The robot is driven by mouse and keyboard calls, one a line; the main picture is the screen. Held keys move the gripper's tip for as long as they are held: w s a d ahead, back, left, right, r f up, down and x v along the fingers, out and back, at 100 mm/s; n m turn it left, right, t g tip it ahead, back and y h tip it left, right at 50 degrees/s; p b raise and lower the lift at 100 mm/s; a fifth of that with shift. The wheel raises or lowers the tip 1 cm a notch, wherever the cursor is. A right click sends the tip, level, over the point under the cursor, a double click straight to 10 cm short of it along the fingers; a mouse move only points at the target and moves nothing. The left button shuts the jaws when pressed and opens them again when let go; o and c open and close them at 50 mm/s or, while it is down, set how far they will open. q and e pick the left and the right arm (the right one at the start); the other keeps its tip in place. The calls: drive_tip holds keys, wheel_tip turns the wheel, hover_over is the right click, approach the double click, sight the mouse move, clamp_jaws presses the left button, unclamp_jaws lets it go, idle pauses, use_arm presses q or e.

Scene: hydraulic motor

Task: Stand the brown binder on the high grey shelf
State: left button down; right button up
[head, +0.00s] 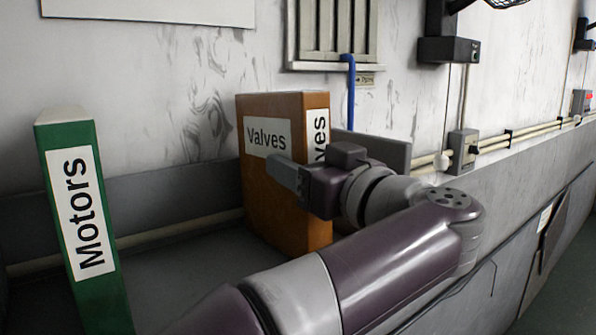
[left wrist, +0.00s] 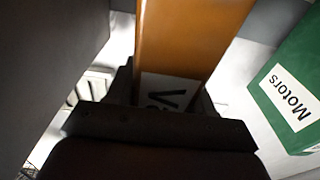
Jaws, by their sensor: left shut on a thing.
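The brown binder (head: 270,185), labelled "Valves", is upright above the grey shelf (head: 190,275), near the wall. It also shows in the left wrist view (left wrist: 190,40), running up from between the dark jaws. My left gripper (head: 288,178) is shut on it at mid-height, from the right side. The fingertips cover part of the binder's near face. My left forearm hides part of the binder's lower right, so I cannot tell whether its whole base rests on the shelf. My right gripper is in neither view.
A green binder (head: 82,215) labelled "Motors" stands to the left, slightly tilted, with a gap before the brown one. A grey panel (head: 385,150) is right behind the brown binder. A blue pipe (head: 350,95) and a vent (head: 335,30) are on the wall behind.

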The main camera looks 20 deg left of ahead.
use_arm(q)
drive_tip(key=shift+w+a+f, duration=0.15)
drive_tip(key=shift+a+f, duration=0.1)
drive_tip(key=shift+a, duration=0.1)
drive_tip(key=c, duration=0.7)
unclamp_jaws()
drive_tip(key=shift+d, duration=0.2)
drive_tip(key=shift+o, duration=1.4)
drive_tip(key=shift+s+d, duration=0.15)
drive_tip(key=shift+s, duration=0.1)
drive_tip(key=shift+d+r, duration=0.1)
drive_tip(key=shift+w, duration=0.1)
drive_tip(key=b+v, duration=0.4)
drive_tip(key=v, duration=0.7)
drive_tip(key=shift+s+d, duration=0.2)
drive_tip(key=shift+s, duration=0.1)
